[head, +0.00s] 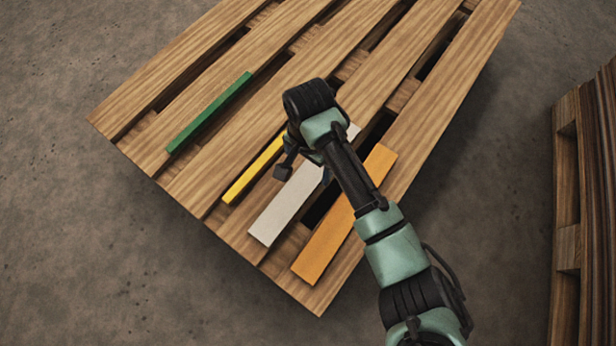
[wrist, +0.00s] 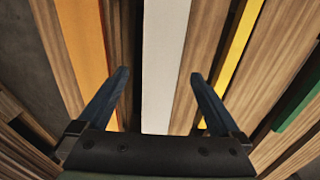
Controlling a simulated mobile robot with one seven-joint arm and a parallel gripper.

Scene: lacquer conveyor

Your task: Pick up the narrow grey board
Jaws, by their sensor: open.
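The grey board (head: 283,208) is pale, nearly white, and lies flat on a wooden pallet (head: 225,155), between a yellow board and an orange board. My arm covers part of its far half in the head view. In the wrist view the grey board (wrist: 164,50) runs down the middle of the picture. My gripper (wrist: 159,76) is open and empty. Its two fingers appear on either side of the grey board, with a gap to each edge. I cannot tell how high the fingertips are above it.
The orange board (head: 330,235) lies right of the grey one, and the yellow board (head: 252,172) lies left of it. A green board (head: 208,113) lies farther left. The pallet has open gaps between slats. Another wooden stack (head: 567,200) stands at the right edge, with bare floor between.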

